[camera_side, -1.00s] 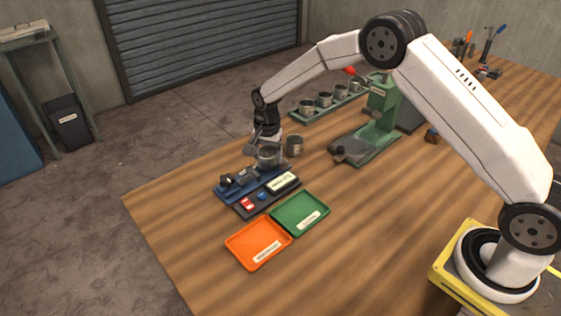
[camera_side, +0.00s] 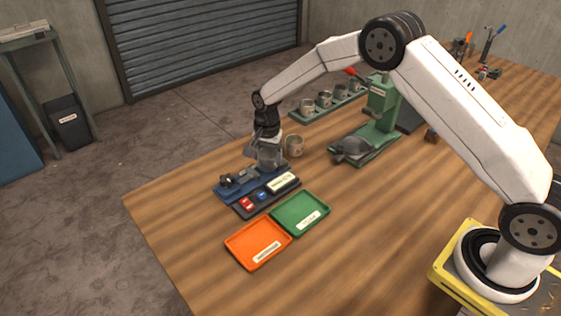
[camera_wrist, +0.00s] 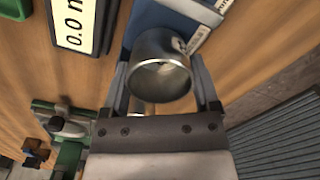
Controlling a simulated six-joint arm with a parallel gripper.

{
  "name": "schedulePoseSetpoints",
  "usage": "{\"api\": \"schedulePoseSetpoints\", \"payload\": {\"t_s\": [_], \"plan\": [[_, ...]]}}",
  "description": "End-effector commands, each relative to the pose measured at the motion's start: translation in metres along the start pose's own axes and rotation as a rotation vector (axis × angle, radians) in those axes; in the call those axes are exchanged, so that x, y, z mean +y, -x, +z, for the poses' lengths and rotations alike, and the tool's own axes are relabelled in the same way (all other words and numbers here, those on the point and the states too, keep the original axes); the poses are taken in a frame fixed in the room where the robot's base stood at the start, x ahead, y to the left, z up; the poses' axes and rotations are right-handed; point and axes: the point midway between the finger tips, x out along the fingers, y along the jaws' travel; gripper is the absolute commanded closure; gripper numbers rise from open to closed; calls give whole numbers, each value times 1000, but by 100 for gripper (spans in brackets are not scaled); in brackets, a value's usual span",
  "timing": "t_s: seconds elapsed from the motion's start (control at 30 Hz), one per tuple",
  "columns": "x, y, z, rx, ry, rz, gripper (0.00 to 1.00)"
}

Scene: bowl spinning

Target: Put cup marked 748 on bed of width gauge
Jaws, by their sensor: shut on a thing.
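My gripper (camera_side: 267,150) is shut on a grey metal cup (camera_wrist: 160,50), with one finger on each side of it in the wrist view. The cup is upright, at the back right end of the blue width gauge (camera_side: 224,195). The gauge's blue body also shows beyond the cup in the wrist view (camera_wrist: 146,14). I cannot tell whether the cup's base touches the bed. A pale label on the cup's side is partly seen, and its number is unreadable.
A green tray (camera_side: 301,211) and an orange tray (camera_side: 258,243) lie in front of the gauge. A green press (camera_side: 378,120) and a rack of cups (camera_side: 300,116) stand behind. The gauge display (camera_wrist: 75,24) shows 0.0.

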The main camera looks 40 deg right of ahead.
Motion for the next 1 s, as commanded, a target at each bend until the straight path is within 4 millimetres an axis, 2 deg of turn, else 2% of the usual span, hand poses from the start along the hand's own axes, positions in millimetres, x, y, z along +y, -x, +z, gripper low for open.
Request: {"api": "schedulePoseSetpoints", "payload": {"t_s": [0.4, 0.43, 0.5, 1.0], "plan": [[2, -6, 1, -1, 0, 2, 88], [2, -6, 1, -1, 0, 2, 15], [2, -6, 1, -2, 0, 3, 0], [5, -7, 0, -4, 0, 12, 0]]}}
